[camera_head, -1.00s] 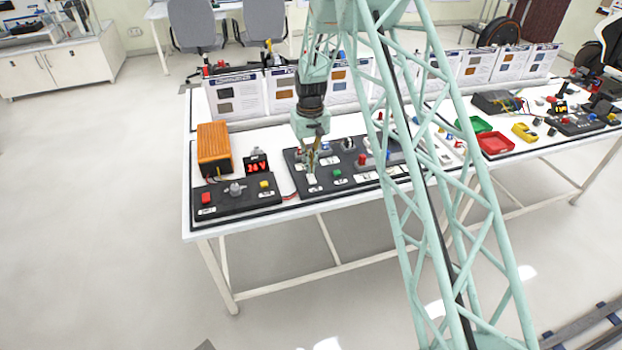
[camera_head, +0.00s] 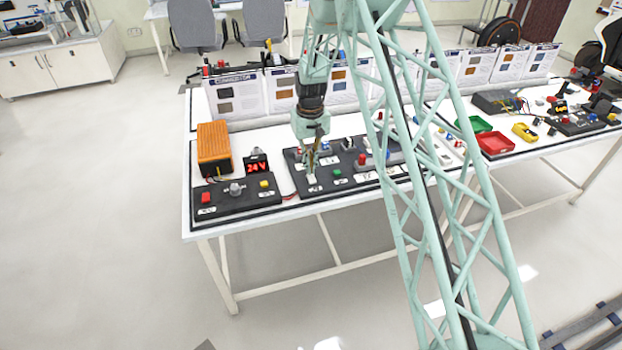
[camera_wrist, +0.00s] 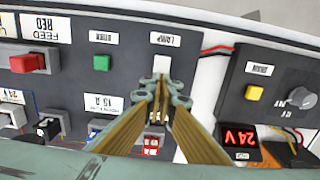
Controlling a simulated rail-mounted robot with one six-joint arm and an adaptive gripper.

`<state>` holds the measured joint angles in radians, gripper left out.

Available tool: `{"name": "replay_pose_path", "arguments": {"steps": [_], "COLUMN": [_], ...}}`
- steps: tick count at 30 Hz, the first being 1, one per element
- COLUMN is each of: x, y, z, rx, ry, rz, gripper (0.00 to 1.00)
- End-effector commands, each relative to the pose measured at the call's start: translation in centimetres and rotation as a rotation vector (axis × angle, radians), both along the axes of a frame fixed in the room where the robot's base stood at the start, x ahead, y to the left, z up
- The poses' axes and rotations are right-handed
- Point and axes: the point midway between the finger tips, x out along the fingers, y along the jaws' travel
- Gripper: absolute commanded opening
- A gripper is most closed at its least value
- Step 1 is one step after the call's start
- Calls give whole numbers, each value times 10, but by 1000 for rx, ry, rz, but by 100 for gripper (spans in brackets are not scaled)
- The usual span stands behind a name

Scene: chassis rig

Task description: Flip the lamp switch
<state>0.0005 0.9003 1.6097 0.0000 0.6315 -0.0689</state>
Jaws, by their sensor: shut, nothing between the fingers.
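The lamp switch (camera_wrist: 161,65) is a small white rocker on the dark control panel (camera_head: 350,175), beside a printed LAMP label (camera_wrist: 165,40). In the wrist view the picture is upside down. My gripper (camera_wrist: 160,84) is shut and empty, its fingertips right at the near edge of the switch and covering part of it. I cannot tell whether they touch. In the head view my gripper (camera_head: 312,171) points down over the front left part of the panel, close to the switch (camera_head: 312,181).
A green button (camera_wrist: 101,63) and a red switch (camera_wrist: 27,63) share the panel. Another panel (camera_wrist: 262,75) has a yellow button (camera_wrist: 254,93) and a grey knob (camera_wrist: 299,97). A red display (camera_wrist: 239,136) reads 24 V. An orange box (camera_head: 214,148) stands behind.

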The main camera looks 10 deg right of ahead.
Motion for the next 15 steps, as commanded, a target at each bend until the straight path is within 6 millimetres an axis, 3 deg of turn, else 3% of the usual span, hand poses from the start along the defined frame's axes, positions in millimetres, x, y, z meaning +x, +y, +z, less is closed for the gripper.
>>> {"name": "replay_pose_path", "arguments": {"steps": [15], "x": [0], "y": [0], "z": [-5], "rx": [0], "ry": [0], "rz": [0], "gripper": [0]}}
